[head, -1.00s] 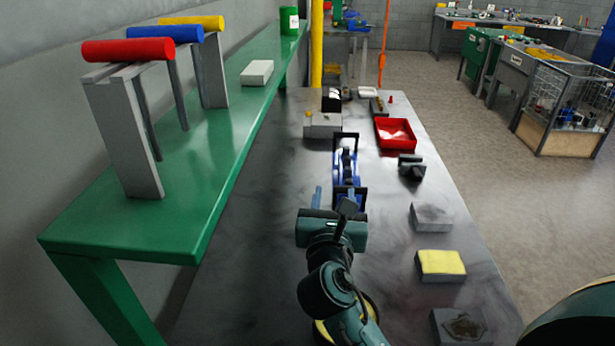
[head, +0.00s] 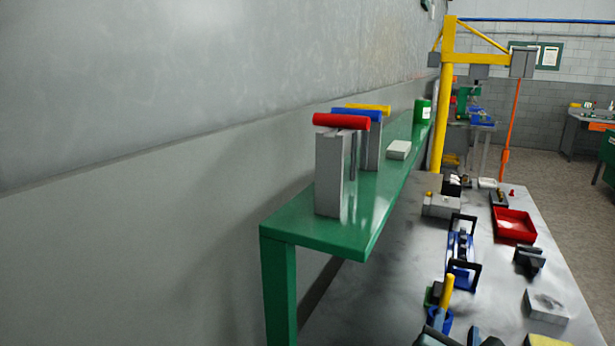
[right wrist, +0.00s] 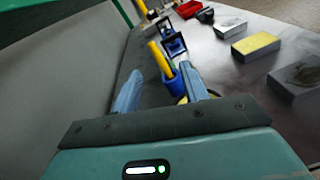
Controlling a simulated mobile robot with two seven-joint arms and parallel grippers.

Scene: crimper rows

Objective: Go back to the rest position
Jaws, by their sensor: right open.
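My right gripper (head: 456,336) shows only in part at the bottom edge of the head view, low over the grey bench (head: 400,272). In the right wrist view its two blue-grey fingers (right wrist: 160,72) stand apart, with nothing held between them. A yellow-handled tool (right wrist: 161,60) in a blue cup (right wrist: 173,86) stands beyond the fingers; the handle (head: 447,291) also shows in the head view. My left gripper is not in view.
A green shelf (head: 290,232) along the wall carries red, blue and yellow-topped grey stands. The bench holds a blue tool in a black frame (head: 461,245), a red tray (head: 514,226) and several blocks.

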